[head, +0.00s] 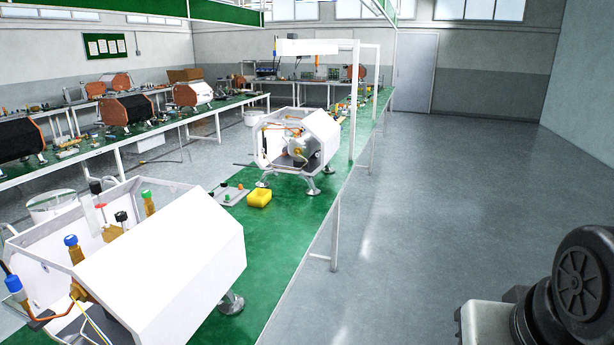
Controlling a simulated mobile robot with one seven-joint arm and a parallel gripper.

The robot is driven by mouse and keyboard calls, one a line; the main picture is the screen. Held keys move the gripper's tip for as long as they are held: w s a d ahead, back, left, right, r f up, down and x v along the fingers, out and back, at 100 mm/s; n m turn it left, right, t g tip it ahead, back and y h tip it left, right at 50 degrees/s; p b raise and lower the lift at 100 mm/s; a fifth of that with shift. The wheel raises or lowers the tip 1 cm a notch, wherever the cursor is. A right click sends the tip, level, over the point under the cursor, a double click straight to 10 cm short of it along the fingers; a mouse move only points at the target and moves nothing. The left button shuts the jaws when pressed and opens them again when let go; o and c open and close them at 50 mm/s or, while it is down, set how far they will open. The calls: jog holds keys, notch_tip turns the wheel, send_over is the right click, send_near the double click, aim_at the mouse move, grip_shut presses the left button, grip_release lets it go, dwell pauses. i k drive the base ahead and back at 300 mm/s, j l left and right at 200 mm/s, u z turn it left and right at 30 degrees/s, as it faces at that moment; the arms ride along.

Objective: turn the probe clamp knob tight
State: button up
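A white espresso machine (165,262) stands on the green bench at the lower left, with its open side facing left. In its opening I see brass fittings with a blue knob (70,241), a black knob (121,217), a green knob (147,195) and a red-topped part (101,207). A blue-capped part (13,284) with a black cable is at the left edge. I cannot tell which of these, if any, is the probe clamp knob, or how tight it is. My gripper is not in view. A grey and black part at the lower right may be my own arm.
A second white machine (322,132) stands farther along the green bench (262,238). White frame posts rise beyond. The grey floor (440,190) to the right is clear.

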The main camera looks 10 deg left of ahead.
aim_at(122, 217)
jog(key=i+z, duration=0.25)
jog(key=z, duration=0.15)
jog(key=i+j+z, duration=0.2)
jog(key=z, duration=0.25)
jog(key=i+j+z, duration=0.25)
jog(key=z, duration=0.15)
jog(key=j+z, duration=0.1)
jog(key=z, duration=0.6)
jog(key=j+z, duration=0.1)
jog(key=z, duration=0.55)
jog(key=j+z, duration=0.1)
jog(key=z, duration=0.6)
jog(key=j+z, duration=0.1)
jog(key=z, duration=1.25)
jog(key=k+z, duration=0.15)
jog(key=z, duration=1.2)
jog(key=k+z, duration=0.15)
jog(key=z, duration=0.55)
